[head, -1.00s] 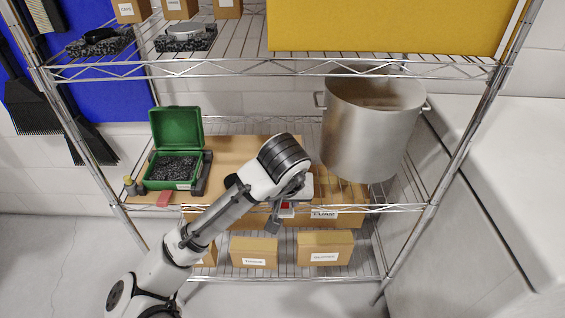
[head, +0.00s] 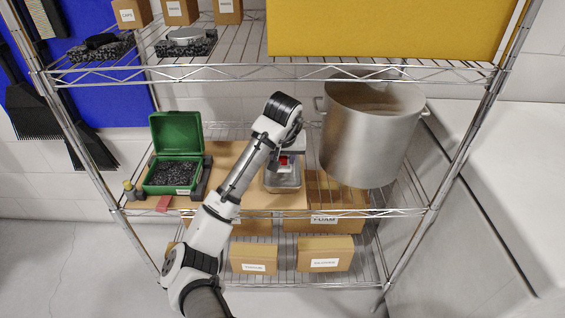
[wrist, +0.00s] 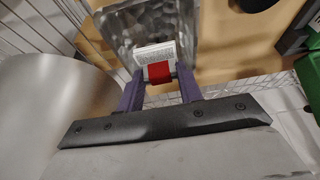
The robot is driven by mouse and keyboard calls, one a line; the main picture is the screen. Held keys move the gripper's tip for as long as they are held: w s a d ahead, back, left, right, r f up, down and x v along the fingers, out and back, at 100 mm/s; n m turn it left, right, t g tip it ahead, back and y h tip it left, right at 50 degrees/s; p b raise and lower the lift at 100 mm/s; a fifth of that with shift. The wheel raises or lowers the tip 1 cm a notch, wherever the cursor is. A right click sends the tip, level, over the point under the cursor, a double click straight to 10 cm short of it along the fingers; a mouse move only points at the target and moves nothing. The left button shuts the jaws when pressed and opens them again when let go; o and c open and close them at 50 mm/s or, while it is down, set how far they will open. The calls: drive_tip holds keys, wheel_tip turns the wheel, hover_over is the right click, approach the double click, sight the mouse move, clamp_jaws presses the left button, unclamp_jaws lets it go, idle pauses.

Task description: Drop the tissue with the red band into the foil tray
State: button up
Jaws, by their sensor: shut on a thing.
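The tissue with the red band (wrist: 158,70) is a small white packet with a red strip, held between the two purple fingers of my gripper (wrist: 160,88) in the wrist view. In the head view the red band (head: 284,160) shows below my wrist. The foil tray (head: 282,182) is a silver tray on the middle shelf, and the held tissue appears over its far part. In the wrist view the tray (wrist: 122,22) lies beyond the fingertips, partly hidden by the tissue. I cannot tell the exact height of the tissue above it.
A large steel pot (head: 365,140) stands close to the right of the tray. An open green case (head: 176,150) with dark foam is to the left on the shelf board (head: 226,160). The upper shelf (head: 240,66) runs above. Cardboard boxes (head: 325,254) sit below.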

sight(283, 166)
drive_tip(key=shift+f, duration=1.2)
drive_tip(key=shift+f, duration=0.35)
drive_tip(key=shift+f, duration=0.25)
drive_tip(key=o, duration=1)
drive_tip(key=shift+r, duration=0.35)
drive_tip(key=v, duration=0.6)
drive_tip(key=shift+s+f, duration=0.15)
drive_tip(key=shift+s, duration=5.75)
